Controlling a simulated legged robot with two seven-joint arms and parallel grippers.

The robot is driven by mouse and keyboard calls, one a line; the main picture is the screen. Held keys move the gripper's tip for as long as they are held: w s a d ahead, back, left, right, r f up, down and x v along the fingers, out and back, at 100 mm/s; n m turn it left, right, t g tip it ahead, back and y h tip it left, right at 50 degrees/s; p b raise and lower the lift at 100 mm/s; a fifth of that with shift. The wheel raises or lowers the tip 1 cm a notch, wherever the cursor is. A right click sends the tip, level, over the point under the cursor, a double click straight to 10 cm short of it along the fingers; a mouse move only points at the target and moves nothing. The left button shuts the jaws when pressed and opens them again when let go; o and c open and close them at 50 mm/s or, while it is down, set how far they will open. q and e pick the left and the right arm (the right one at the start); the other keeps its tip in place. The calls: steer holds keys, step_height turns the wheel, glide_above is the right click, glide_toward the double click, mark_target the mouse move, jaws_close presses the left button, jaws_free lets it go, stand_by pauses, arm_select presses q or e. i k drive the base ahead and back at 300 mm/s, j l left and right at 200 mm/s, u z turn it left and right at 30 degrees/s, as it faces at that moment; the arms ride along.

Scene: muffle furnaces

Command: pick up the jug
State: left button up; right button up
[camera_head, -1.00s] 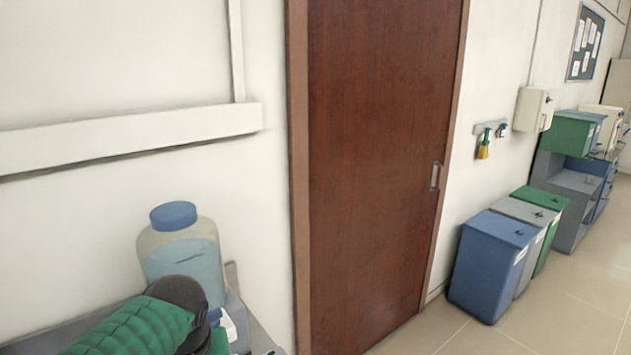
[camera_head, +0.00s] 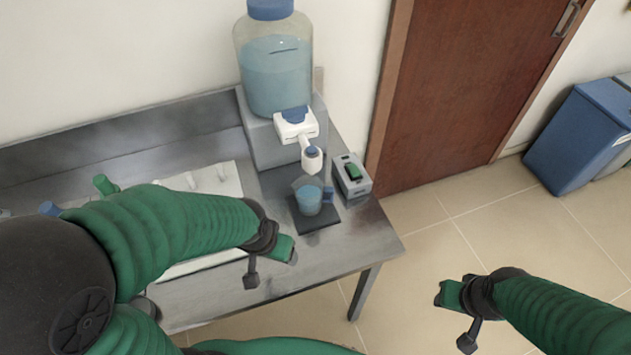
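The jug (camera_head: 309,201) is a small clear cup holding blue liquid, with a blue handle on its right. It stands upright on a dark square pad (camera_head: 322,224) under the white tap (camera_head: 306,138) of a large dispenser. My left gripper (camera_head: 286,249) is over the steel table, in front and a little left of the jug in the picture, apart from it. My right gripper (camera_head: 448,295) is over the floor, right of the table. Neither gripper shows anything held, and their fingers are too unclear to tell open from shut.
The dispenser bottle (camera_head: 277,75) with a blue cap stands on a grey stand behind the jug. A grey box with a green switch (camera_head: 352,174) is right of the jug. A white tray (camera_head: 213,182) lies left. A blue bin (camera_head: 582,137) stands by the brown door (camera_head: 478,80).

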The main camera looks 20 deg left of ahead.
mark_target(309, 189)
steer(key=l, duration=0.2)
steer(key=l+u, duration=0.1)
steer(key=u, duration=0.35)
steer(key=i+l+u, duration=0.1)
steer(key=u, duration=0.4)
steer(key=l+u, duration=0.2)
steer(key=u, duration=0.25)
steer(key=i+u, duration=0.3)
steer(key=i, duration=0.1)
